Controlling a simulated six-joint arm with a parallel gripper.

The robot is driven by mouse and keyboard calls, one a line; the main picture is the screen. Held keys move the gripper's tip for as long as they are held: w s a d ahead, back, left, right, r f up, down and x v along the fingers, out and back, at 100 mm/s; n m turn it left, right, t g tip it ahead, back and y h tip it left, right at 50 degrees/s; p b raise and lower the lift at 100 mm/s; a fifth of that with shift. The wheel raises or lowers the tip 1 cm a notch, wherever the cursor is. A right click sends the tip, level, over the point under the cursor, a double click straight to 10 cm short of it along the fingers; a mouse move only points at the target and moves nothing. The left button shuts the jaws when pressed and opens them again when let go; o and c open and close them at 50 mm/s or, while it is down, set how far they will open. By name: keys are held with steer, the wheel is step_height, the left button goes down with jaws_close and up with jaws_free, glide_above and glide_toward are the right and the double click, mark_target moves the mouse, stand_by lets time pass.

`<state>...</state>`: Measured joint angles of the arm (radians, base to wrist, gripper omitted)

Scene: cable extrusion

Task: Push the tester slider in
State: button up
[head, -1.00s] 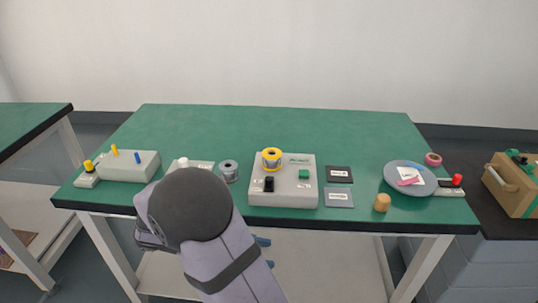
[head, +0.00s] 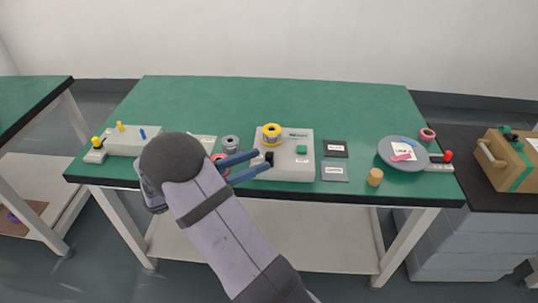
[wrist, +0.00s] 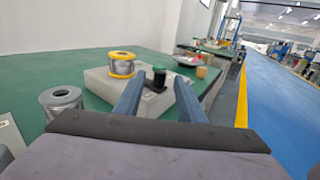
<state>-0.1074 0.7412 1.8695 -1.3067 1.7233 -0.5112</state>
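The tester is a light grey box (head: 296,168) near the front edge of the green table, with a yellow-rimmed spool (head: 272,133) and a green button (head: 301,149) on top. Its black slider knob (head: 269,157) stands at the box's left side. My gripper (head: 261,160) reaches in from the left with its two blue fingers apart. In the wrist view the dark knob (wrist: 159,79) shows between the spread fingers of my gripper (wrist: 159,84), and nothing appears clamped. Whether a finger touches the knob cannot be told.
A grey spool (head: 231,143) and a red-rimmed spool (head: 220,160) stand left of the tester. The back of the table (head: 300,100) is clear.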

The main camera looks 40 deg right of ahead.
mark_target(269, 154)
steer(key=shift+s+d, duration=0.25)
steer(key=shift+d, duration=1)
steer(key=shift+s+d, duration=0.25)
steer(key=shift+d, duration=0.95)
jaws_close()
